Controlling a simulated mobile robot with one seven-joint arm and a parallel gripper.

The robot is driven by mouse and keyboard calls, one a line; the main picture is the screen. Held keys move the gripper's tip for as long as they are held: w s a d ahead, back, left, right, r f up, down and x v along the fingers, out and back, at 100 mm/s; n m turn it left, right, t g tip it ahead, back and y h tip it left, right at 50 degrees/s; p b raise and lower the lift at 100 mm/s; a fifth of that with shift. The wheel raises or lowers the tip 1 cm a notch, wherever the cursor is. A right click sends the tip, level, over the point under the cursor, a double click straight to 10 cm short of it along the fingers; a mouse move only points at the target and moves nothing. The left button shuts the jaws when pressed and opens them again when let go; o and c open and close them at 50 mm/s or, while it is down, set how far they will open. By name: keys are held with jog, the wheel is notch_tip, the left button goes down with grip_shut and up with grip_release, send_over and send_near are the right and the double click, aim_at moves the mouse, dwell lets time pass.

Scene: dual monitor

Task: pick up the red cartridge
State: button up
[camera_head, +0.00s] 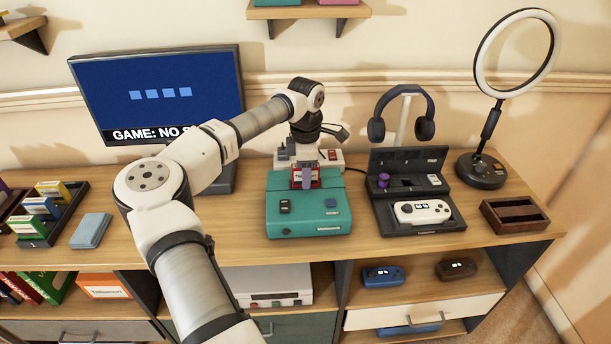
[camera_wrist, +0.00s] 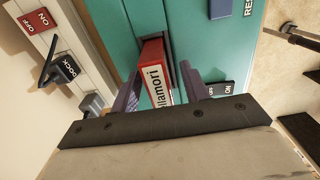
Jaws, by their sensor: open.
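The red cartridge (camera_wrist: 154,52) has a white label and stands in the slot of the teal console (camera_head: 285,222). In the head view the cartridge (camera_head: 297,183) is partly hidden by a purple finger of my gripper (camera_head: 306,172). In the wrist view my gripper (camera_wrist: 161,72) is open, with one purple finger on each side of the cartridge. A gap shows on the right side; on the left the finger is very close, and I cannot tell whether it touches.
A white strip with switches (camera_wrist: 62,65) lies behind the console. A black case with a white controller (camera_head: 422,212) stands close on the right. The monitor (camera_head: 160,90) is at the back left. A cartridge rack (camera_head: 40,238) and a blue-grey box (camera_head: 90,231) are at the left.

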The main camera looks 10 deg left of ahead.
jog(key=shift+f, duration=0.55)
grip_shut()
jog(key=shift+r, duration=0.1)
notch_tip(320, 180, up, 25)
jog(key=p, duration=0.4)
jog(key=shift+r+p, duration=0.2)
jog(key=shift+p, duration=0.15)
dwell(0.7)
